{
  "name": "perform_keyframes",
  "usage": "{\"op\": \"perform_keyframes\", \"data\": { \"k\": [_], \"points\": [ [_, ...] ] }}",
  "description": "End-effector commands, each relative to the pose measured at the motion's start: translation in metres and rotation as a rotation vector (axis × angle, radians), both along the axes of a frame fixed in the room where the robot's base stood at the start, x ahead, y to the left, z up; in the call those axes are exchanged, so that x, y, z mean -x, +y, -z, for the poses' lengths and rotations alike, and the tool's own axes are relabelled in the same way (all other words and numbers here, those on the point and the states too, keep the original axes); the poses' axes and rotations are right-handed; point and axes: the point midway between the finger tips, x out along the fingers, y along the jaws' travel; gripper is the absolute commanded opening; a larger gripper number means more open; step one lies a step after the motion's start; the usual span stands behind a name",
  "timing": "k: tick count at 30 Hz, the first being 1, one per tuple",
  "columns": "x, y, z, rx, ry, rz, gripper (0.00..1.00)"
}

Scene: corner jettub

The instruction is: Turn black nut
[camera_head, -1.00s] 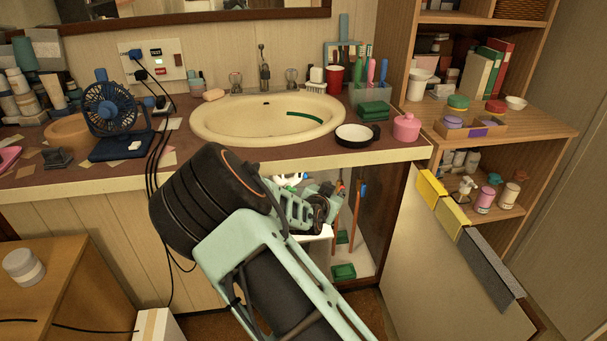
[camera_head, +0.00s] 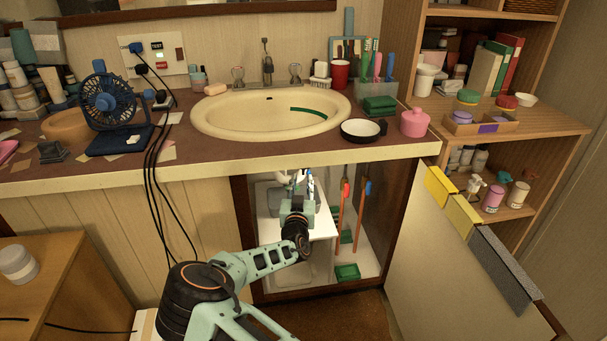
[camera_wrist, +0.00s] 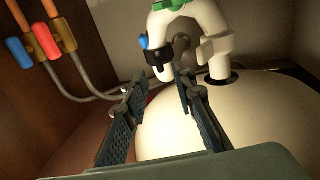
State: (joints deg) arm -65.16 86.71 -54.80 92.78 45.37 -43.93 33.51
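The black nut (camera_wrist: 158,56), with a blue tab on its left side, sits on the left leg of a white curved drain pipe (camera_wrist: 201,14) in the wrist view. My gripper (camera_wrist: 160,83) is open, with one dark finger on each side of the picture's middle. The nut lies beyond and slightly above the gap between the fingertips, and nothing is between them. In the head view my gripper (camera_head: 304,178) is inside the open sink cabinet by the white pipe (camera_head: 284,177). The nut cannot be made out clearly there.
A light nut (camera_wrist: 217,48) is on the pipe's right leg. A large white rounded surface (camera_wrist: 240,120) lies below. The cabinet door (camera_head: 425,250) is open to the right.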

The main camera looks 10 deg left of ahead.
Motion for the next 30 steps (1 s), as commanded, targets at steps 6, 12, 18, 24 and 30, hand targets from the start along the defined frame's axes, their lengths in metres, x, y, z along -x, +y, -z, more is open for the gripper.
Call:
{"op": "perform_keyframes", "data": {
  "k": [6, 12, 18, 24, 30],
  "points": [
    [-0.039, 0.001, 0.003, 0.001, 0.0, 0.0, 0.25],
    [-0.058, 0.002, 0.001, -0.001, -0.001, 0.0, 0.25],
    [-0.064, 0.002, 0.0, 0.0, 0.001, 0.001, 0.25],
    [-0.064, 0.002, 0.0, 0.0, 0.001, 0.001, 0.25],
    [-0.064, 0.002, 0.0, 0.0, 0.001, 0.001, 0.04]
  ]
}}
